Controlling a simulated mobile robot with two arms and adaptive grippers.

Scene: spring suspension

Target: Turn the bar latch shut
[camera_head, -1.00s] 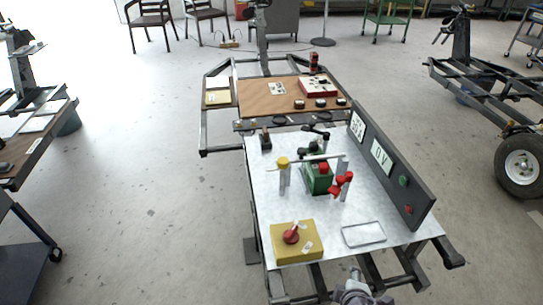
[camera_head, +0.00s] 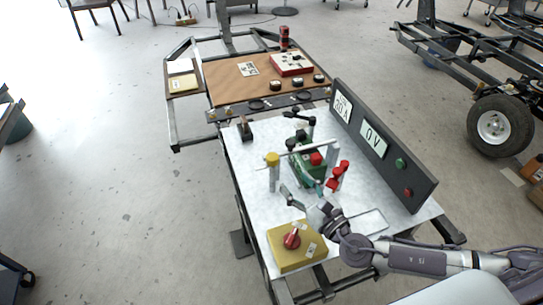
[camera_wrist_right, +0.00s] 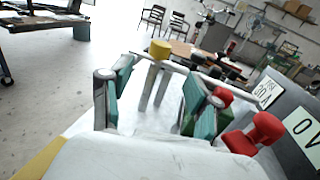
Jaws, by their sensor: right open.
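A thin pale bar (camera_head: 300,152) runs level from a yellow-capped post (camera_head: 273,174) toward a grey post (camera_head: 332,158) on the white-topped bench. It passes over a green block with a red cap (camera_head: 316,159). Red handles (camera_head: 338,177) stand to the right of the block. My right gripper (camera_head: 303,190) is open, in front of the block and the posts. In the right wrist view, its teal-padded fingers (camera_wrist_right: 158,95) stand wide apart; the yellow cap (camera_wrist_right: 160,49) and post show between them, farther off. Nothing is held. My left gripper is not in view.
A yellow box with a red knob (camera_head: 291,237) sits at the front left of the bench. A dark panel with displays and buttons (camera_head: 390,160) stands along the right edge. A flat pale tray (camera_head: 372,223) lies near my right arm. A brown board (camera_head: 235,88) lies beyond.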

